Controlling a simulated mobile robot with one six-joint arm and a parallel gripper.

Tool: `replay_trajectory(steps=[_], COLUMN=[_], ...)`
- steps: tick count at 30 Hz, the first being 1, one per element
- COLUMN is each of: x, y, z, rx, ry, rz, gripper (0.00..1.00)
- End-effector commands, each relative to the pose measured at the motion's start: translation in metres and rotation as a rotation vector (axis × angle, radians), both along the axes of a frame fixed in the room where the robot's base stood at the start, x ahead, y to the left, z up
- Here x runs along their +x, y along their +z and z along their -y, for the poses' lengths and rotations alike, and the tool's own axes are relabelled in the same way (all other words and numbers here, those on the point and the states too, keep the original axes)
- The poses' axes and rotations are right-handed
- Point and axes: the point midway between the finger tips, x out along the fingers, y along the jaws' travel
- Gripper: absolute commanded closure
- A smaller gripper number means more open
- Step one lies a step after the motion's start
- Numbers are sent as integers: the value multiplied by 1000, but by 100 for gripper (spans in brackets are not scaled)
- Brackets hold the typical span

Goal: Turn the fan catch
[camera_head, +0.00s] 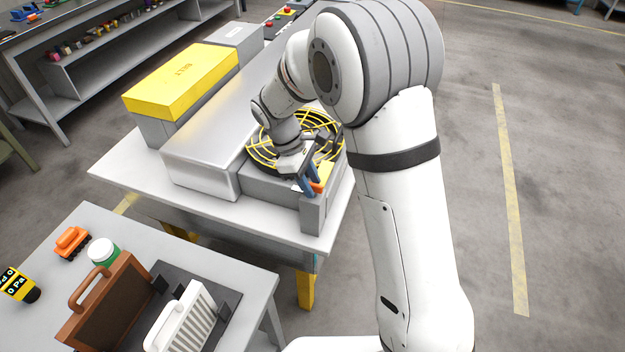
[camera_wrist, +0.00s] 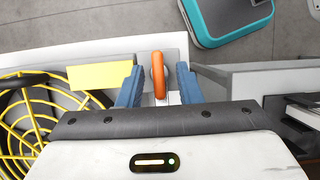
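The fan (camera_head: 302,140) has a yellow guard and sits on the grey machine; it also shows at the left of the wrist view (camera_wrist: 32,118). The orange fan catch (camera_wrist: 159,75) stands beside the fan, near a yellow label (camera_wrist: 101,75). My gripper (camera_wrist: 159,88) is over the catch, with one blue finger on each side of it. In the wrist view gaps show between the fingers and the catch, so the fingers look open around it. In the head view my gripper (camera_head: 307,186) is at the near right corner of the machine, and the catch is partly hidden.
The machine stands on a white table (camera_head: 262,210) with a long grey cover (camera_head: 205,155) and a yellow box (camera_head: 180,80). A nearer table (camera_head: 228,268) holds a brown handled panel (camera_head: 110,305) and a white handled filter (camera_head: 183,322). A teal case (camera_wrist: 228,18) lies on the floor.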

Motion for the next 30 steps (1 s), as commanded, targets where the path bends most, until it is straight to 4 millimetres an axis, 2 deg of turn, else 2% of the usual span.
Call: replay_trajectory(steps=[2, 11, 15, 16, 23, 30], x=[0, 0, 0, 0, 0, 1], y=[0, 0, 0, 1, 0, 0], z=[0, 0, 0, 10, 1, 0], rx=[0, 0, 0, 0, 0, 0], ry=[0, -1, -1, -7, -21, -134], rz=[0, -1, -1, -2, -2, -2], gripper=[75, 99, 100, 100, 100, 100])
